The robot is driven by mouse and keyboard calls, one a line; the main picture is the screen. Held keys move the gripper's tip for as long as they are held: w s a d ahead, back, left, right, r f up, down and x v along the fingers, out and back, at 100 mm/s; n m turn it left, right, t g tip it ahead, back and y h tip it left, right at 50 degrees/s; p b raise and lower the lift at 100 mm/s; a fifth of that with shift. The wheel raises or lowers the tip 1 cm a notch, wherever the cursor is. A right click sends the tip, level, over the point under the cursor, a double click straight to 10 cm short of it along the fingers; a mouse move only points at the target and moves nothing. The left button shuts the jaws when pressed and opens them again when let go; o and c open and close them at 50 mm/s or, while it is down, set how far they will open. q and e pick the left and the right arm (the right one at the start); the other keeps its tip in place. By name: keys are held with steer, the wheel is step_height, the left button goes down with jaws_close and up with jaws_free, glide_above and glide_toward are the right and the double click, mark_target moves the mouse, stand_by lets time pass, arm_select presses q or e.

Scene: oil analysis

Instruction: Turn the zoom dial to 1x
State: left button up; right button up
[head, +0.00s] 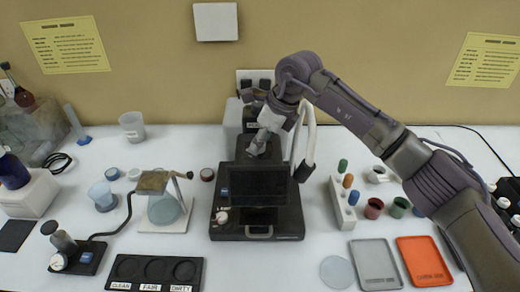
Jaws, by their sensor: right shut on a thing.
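A dark instrument (292,222) with a black screen (258,181) stands at the middle of the white table. My right gripper (257,147) reaches down over the upper rear part of the instrument, just behind the screen. It is shut on a small part there that its fingers mostly cover. This appears to be the zoom dial, but its markings and setting cannot be read. A small white and red knob (222,217) sits at the instrument's front left, away from the gripper. My left gripper is not in view.
A stand with a flask (165,209) is left of the instrument. A rack of colored-top vials (343,204) is to its right. A grey tray (375,265), an orange tray (424,262) and a black labelled tray (154,272) lie in front. My right arm spans the right side.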

steer(key=n+g+b, duration=0.1)
steer(key=n, duration=0.1)
steer(key=shift+w+n, duration=0.15)
steer(key=shift+n, duration=0.25)
steer(key=n+g, duration=0.1)
steer(key=n, duration=0.2)
steer(key=shift+r+n+g, duration=0.1)
steer(key=shift+n+g, duration=0.2)
steer(key=n+g, duration=0.1)
steer(key=n, duration=0.2)
steer(key=shift+w+n, duration=0.1)
steer(key=shift+n, duration=0.2)
steer(key=shift+n+g+h+p, duration=0.6)
steer(key=shift+n+p, duration=0.5)
steer(key=shift+n, duration=0.8)
steer(key=shift+g, duration=0.3)
steer(key=o, duration=1.2)
steer(key=shift+c, duration=0.2)
